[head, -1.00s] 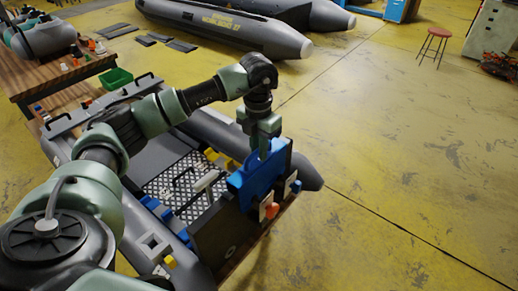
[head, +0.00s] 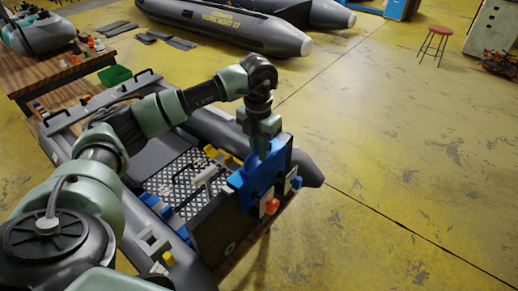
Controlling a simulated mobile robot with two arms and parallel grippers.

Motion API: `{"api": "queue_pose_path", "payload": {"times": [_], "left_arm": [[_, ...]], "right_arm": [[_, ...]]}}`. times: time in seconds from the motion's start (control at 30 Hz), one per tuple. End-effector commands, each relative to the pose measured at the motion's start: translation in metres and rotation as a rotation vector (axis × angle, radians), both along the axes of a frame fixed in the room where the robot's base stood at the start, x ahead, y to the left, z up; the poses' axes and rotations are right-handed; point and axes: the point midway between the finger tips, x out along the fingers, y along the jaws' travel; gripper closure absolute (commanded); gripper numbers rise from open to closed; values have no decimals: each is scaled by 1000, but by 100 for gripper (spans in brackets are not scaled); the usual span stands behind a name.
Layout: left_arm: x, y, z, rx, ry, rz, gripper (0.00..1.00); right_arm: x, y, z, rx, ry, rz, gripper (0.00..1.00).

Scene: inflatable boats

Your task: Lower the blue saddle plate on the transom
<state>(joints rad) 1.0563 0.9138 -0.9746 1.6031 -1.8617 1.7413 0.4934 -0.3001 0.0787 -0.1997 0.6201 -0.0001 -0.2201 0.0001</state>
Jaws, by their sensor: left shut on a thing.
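The blue saddle plate (head: 258,180) is at the top edge of the dark transom (head: 217,231), at the stern end of the grey inflatable boat. My left gripper (head: 264,140) comes down from above and is shut on the top of the plate. The plate overlaps the transom's upper edge in the head view. I cannot tell whether it is fully seated. The fingertips are partly hidden by the plate. My right gripper is not in view.
The boat's grey tubes (head: 306,170) flank a chequered floor (head: 190,180). An orange knob (head: 272,206) is on the transom's outer side. A wooden bench (head: 70,72) and green bin (head: 115,76) stand at upper left.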

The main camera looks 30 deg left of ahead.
Motion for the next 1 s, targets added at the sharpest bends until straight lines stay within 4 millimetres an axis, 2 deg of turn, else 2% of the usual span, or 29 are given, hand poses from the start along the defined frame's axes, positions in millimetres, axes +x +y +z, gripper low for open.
{"api": "queue_pose_path", "payload": {"times": [0.33, 0.37, 0.4, 0.43, 0.47, 0.8, 1.0], "left_arm": [[0, 0, -2, 0, -2, 0, 100], [0, 0, -2, 0, -2, 0, 83], [0, 0, -2, 0, -2, 0, 72], [0, 0, -2, 0, -2, 0, 63], [0, 0, -2, 0, -2, 0, 60], [0, 0, -1, 0, 0, 0, 60], [1, 0, 24, 0, -5, 0, 60]], "right_arm": [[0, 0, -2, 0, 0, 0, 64], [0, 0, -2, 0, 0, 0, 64], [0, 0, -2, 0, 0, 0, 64], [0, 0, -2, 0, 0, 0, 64], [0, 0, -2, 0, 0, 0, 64], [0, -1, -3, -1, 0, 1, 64], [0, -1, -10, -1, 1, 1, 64]]}}
